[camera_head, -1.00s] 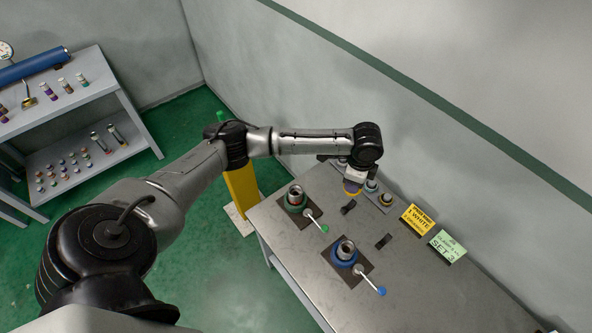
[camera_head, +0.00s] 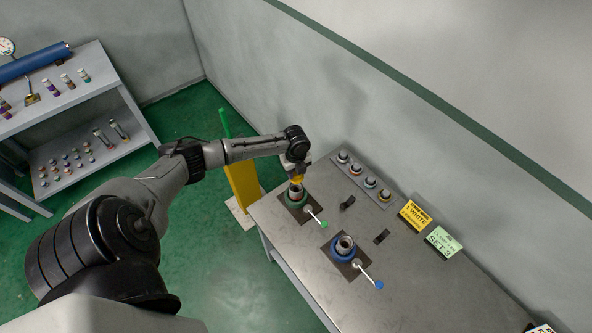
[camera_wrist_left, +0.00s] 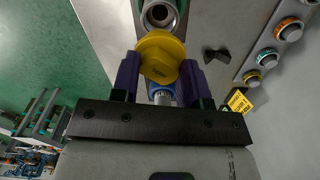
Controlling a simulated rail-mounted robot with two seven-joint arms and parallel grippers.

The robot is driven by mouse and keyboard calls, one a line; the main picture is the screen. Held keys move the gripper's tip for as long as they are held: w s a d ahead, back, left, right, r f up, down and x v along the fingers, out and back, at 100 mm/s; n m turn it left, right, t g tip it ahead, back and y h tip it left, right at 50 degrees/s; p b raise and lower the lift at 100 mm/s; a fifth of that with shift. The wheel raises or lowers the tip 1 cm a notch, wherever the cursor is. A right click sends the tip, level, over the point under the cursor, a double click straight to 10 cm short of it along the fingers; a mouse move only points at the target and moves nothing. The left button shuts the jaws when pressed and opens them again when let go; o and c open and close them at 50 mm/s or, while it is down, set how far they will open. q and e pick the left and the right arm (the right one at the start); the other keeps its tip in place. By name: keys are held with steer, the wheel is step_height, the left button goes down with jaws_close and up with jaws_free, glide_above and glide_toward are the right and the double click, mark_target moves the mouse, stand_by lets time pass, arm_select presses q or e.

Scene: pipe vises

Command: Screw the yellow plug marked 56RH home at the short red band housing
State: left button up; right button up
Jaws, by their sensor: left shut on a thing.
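My left gripper (camera_head: 296,174) is shut on a yellow plug (camera_head: 297,181), just above the upright pipe housing (camera_head: 295,193) in the green vise (camera_head: 292,205). A round open housing mouth (camera_wrist_left: 160,12) shows at the top edge there. I cannot tell whether plug and housing touch. The 56RH marking and the red band cannot be made out. A second pipe housing (camera_head: 344,244) stands in the blue vise (camera_head: 340,250). My right gripper is out of view.
A rack (camera_head: 363,179) with several ringed plugs lies along the wall. Yellow (camera_head: 414,215) and green (camera_head: 444,241) signs stand beyond it. Vise levers with green (camera_head: 323,224) and blue (camera_head: 379,285) knobs stick out.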

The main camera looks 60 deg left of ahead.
mark_target(296, 176)
arm_select(q)
steer(key=shift+a, duration=0.1)
steer(key=shift+f+b, duration=0.95)
steer(key=shift+f, duration=0.95)
steer(key=shift+f, duration=0.45)
steer(key=shift+f+b, duration=0.65)
steer(key=shift+b, duration=0.05)
stand_by(0.9)
steer(key=shift+f, duration=0.5)
